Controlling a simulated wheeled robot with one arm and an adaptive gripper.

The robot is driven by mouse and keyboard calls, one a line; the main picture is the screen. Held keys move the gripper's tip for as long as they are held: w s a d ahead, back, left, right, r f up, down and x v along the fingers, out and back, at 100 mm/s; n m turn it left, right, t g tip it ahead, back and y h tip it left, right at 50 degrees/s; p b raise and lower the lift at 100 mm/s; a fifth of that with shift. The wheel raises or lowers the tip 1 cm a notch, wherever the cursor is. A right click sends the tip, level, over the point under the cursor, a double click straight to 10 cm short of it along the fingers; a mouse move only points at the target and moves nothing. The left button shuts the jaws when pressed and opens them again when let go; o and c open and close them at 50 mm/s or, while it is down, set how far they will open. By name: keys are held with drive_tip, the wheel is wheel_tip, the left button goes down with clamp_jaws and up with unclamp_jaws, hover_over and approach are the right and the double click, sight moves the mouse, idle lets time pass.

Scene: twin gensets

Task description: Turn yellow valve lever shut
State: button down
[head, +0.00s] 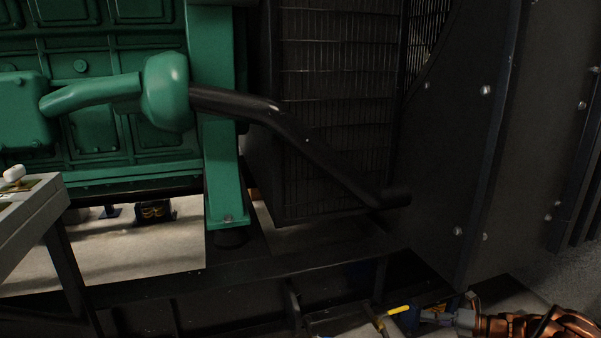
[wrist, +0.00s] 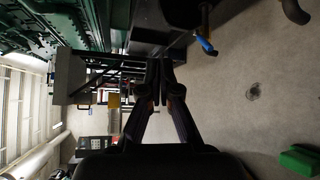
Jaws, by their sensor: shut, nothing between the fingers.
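The yellow valve lever (head: 398,310) shows small at the bottom of the head view, below the dark base rail. It sits at the upper end of a thin pipe-like part and lies nearly level, its right end slightly raised. My gripper (wrist: 160,66) shows in the wrist view with its two dark fingers together and empty. In the head view my copper-coloured arm reaches in from the lower right, to the right of the lever; the fingertips are too dark to make out. A small yellow patch (wrist: 113,101) shows left of my fingers in the wrist view; I cannot tell if it is the lever.
The green engine (head: 100,120), a black bent pipe (head: 320,155) and a dark radiator (head: 340,100) stand above the base rail (head: 240,275). A blue handle (wrist: 207,46) hangs right of my fingers. A green box (wrist: 300,160) lies on open grey floor.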

drive_tip(key=s+a+r+n+g+p, duration=0.25)
drive_tip(key=a+r+n, duration=0.25)
drive_tip(key=a+r, duration=0.3)
drive_tip(key=s+a+r+n+g+p, duration=0.2)
drive_tip(key=a+r+n+g+p, duration=0.15)
drive_tip(key=a+r, duration=0.4)
drive_tip(key=s+a+r+n+g+h+p, duration=0.2)
drive_tip(key=s+a+r+n+p, duration=0.3)
drive_tip(key=r, duration=0.3)
drive_tip(key=s+a+r+n+g+h+p, duration=0.1)
drive_tip(key=s+a+r+n+p, duration=0.1)
drive_tip(key=s+a+r+n, duration=0.35)
drive_tip(key=s+d+r+n+h+p, duration=0.2)
drive_tip(key=s+r+n+p, duration=0.3)
drive_tip(key=s, duration=0.5)
drive_tip(key=s+d+r+n+h+p, duration=0.2)
drive_tip(key=s+r+n+h+p, duration=0.3)
drive_tip(key=s, duration=0.6)
drive_tip(key=s+d+r+n+h+p, duration=0.2)
drive_tip(key=s+r+n+p, duration=0.3)
drive_tip(key=s+r+n, duration=0.4)
drive_tip(key=shift+s+d+h+p, duration=0.4)
drive_tip(key=shift+s+h, duration=0.45)
drive_tip(key=shift+h, duration=0.05)
drive_tip(key=shift+d, duration=0.1)
